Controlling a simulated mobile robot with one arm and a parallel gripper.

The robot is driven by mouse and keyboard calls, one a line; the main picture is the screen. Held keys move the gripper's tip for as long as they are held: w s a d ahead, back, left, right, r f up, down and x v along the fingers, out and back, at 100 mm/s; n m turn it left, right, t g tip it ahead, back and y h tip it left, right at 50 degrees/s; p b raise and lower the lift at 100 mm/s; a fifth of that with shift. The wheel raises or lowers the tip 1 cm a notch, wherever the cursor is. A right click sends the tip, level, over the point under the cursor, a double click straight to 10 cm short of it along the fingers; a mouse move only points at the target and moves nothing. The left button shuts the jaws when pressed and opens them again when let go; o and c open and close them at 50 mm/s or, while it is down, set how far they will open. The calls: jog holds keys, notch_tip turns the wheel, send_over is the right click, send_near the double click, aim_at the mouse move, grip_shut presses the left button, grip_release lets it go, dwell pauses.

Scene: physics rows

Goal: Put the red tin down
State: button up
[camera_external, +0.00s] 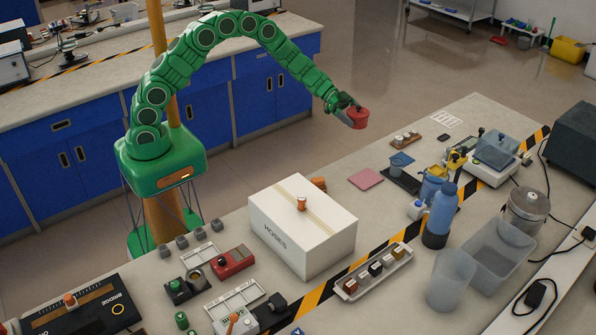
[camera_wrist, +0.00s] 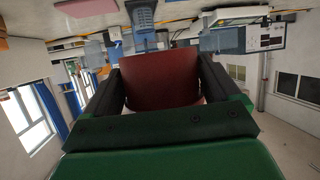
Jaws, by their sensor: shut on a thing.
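The red tin (camera_external: 357,118) is a short red cylinder with a darker top. My gripper (camera_external: 347,107) is shut on it at the end of my green arm and holds it in the air, just off the left long edge of the bench in the external view. In the wrist view the red tin (camera_wrist: 160,78) fills the middle, between the two dark fingers of my gripper (camera_wrist: 163,88). Nothing is seen touching the tin from below. The wrist view appears upside down, with the bench along its top.
The bench (camera_external: 330,165) below right holds a pink mat (camera_external: 366,178), a small wooden holder (camera_external: 406,139), a white box (camera_external: 302,225), a blue bottle (camera_external: 440,215) and clear bins (camera_external: 497,252). Bare bench shows around the pink mat. Blue cabinets (camera_external: 205,113) stand behind my arm.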

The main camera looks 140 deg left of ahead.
jog(key=w+a, duration=0.1)
jog(key=a+f, duration=0.1)
jog(key=w+a+f, duration=0.1)
jog(key=a, duration=0.1)
jog(key=shift+w, duration=0.35)
send_over(375, 146)
jog(key=f, duration=0.4)
jog(key=shift+s+d+f, duration=0.2)
jog(key=shift+d+f, duration=0.15)
jog(key=shift+w+a+f, duration=0.25)
jog(key=shift+a+f, duration=0.1)
jog(key=shift+f, duration=1.75)
jog(key=shift+f, duration=0.1)
jog(key=o, duration=1.1)
jog(key=v, duration=1.2)
